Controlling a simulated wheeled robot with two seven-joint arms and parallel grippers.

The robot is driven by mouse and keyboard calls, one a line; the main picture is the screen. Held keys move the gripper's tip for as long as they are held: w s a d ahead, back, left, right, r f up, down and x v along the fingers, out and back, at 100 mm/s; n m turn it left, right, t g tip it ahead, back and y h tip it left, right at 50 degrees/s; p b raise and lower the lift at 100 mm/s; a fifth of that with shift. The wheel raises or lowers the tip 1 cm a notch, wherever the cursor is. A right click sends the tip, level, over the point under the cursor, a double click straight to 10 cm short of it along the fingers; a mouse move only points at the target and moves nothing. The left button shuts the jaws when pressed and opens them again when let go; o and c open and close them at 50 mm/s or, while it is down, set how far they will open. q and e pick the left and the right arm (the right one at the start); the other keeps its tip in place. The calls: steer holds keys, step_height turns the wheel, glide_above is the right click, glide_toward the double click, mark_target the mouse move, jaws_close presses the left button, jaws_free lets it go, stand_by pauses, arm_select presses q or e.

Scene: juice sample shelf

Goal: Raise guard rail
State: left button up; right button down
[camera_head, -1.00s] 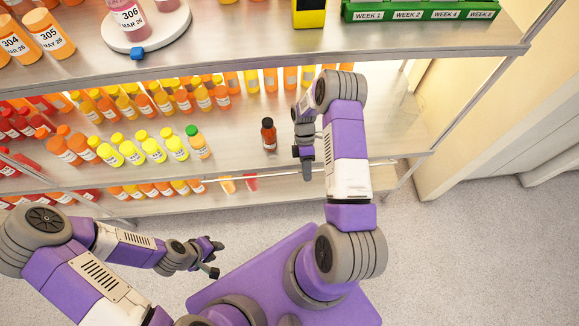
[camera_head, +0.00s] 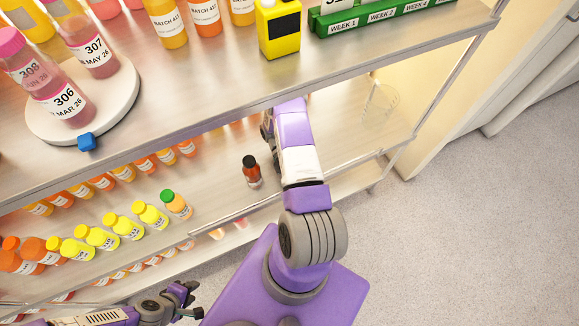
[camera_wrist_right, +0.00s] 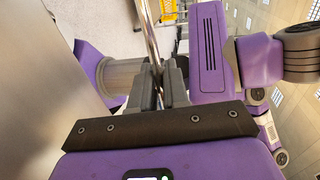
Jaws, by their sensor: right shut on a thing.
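The guard rail (camera_wrist_right: 150,35) is a thin shiny metal rod. In the right wrist view it runs down from the top edge between the dark fingers of my right gripper (camera_wrist_right: 161,88), which is shut on it. In the head view my right arm reaches to the middle shelf, its far end beside the upper shelf's front edge. My left gripper (camera_head: 191,299) is open and empty at the lower left, in front of the shelves.
The upper shelf (camera_head: 225,85) holds a white turntable (camera_head: 122,105) with pink bottles, a yellow-black device (camera_head: 279,30) and a green week rack (camera_head: 372,20). On the middle shelf a dark red bottle (camera_head: 251,172) stands alone near my right arm, with yellow bottles (camera_head: 97,237) further left.

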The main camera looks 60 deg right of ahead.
stand_by(0.4)
steer(key=c, duration=1.4)
jaws_free()
steer(key=shift+o, duration=0.2)
steer(key=shift+v, duration=3.8)
steer(key=shift+a, duration=0.1)
